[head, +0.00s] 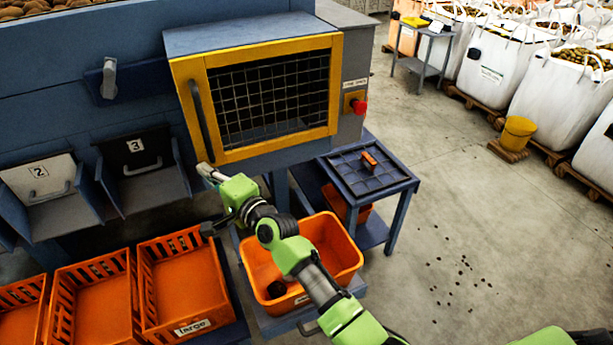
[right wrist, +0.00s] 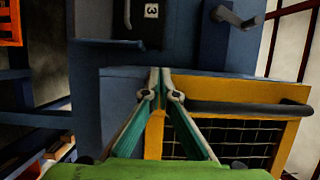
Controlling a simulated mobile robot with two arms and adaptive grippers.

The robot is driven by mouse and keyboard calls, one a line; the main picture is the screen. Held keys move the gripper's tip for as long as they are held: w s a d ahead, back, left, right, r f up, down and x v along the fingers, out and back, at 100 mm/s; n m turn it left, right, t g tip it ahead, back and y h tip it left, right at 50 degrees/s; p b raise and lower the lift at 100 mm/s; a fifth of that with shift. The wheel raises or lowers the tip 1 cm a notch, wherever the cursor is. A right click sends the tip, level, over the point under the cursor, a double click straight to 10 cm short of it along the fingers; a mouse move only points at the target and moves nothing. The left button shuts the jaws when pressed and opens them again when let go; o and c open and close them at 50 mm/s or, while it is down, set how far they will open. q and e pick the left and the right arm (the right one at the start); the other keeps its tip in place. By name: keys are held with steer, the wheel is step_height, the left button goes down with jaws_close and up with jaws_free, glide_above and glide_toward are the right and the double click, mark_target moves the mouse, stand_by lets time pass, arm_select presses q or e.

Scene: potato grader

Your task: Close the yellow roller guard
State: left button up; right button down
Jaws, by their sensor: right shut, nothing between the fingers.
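The yellow roller guard (head: 268,152) is a yellow-framed wire mesh panel on the front of the blue machine box, with a long dark handle (head: 200,122) along its left side. It looks flush or nearly flush with the box; I cannot tell if a small gap remains. My right gripper (head: 205,171) is shut and empty, at the guard's lower left corner, just below the handle. In the right wrist view its fingertips (right wrist: 162,90) meet beside the frame's corner, and the guard (right wrist: 210,107) and handle (right wrist: 255,108) show to the right. I cannot tell whether they touch. My left gripper is not in view.
A red stop button (head: 359,106) sits right of the guard. Below are a blue table (head: 342,172) with a small orange object (head: 369,160), an orange bin (head: 345,250) under my right arm, and orange crates (head: 185,285) at left. Chutes 2 and 3 (head: 157,190) stand left. Open floor lies right.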

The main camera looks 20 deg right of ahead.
steer(key=shift+d+r, duration=0.15)
steer(key=shift+r, duration=0.5)
steer(key=shift+s+d+f, duration=0.15)
steer(key=shift+f, duration=0.05)
steer(key=f+v, duration=0.1)
steer(key=v, duration=1)
steer(key=shift+s, duration=0.4)
